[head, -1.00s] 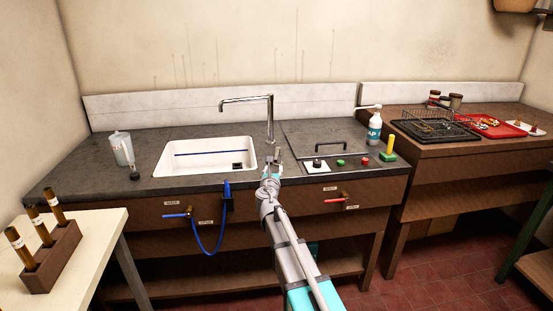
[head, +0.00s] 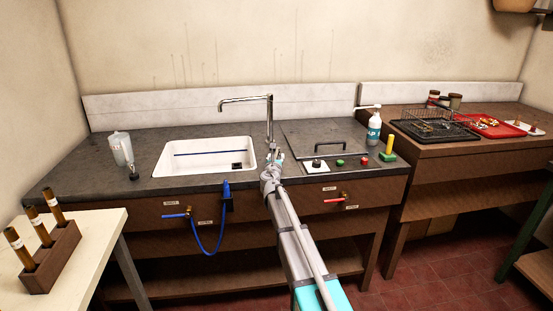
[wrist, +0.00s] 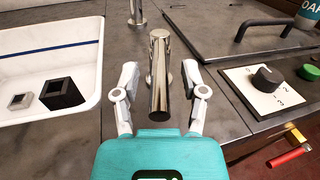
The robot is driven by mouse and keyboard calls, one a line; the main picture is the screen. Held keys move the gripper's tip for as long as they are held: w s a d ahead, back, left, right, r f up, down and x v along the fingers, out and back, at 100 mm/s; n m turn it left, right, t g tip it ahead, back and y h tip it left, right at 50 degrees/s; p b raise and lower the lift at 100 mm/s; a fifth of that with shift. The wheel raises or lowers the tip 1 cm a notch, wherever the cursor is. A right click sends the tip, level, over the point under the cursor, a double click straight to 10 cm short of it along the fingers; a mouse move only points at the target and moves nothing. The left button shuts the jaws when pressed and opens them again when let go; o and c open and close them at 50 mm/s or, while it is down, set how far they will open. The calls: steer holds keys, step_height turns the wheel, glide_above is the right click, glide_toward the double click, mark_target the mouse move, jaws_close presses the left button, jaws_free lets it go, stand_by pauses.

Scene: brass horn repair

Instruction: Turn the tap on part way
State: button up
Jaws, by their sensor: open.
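The tap (head: 268,115) is a tall chrome pipe with a spout over the sink. In the wrist view the foot of its pipe (wrist: 136,12) shows at the top. A chrome lever (wrist: 160,75) stands nearer, between my two fingers, with a gap on each side. My gripper (wrist: 163,92) is open around the lever and seems not to touch it. In the head view my gripper (head: 275,158) is at the counter right of the sink and hides the lever there.
The white sink (head: 163,163) is left of my gripper. Right of it are a dial knob (wrist: 265,79), a green button (wrist: 309,72) and a hatch with a dark handle (head: 331,143). A soap bottle (head: 374,128) stands behind. Blue (head: 174,216) and red (head: 333,201) valve handles are on the front panel.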

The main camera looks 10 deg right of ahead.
steer(key=shift+c, duration=0.2)
jaws_close()
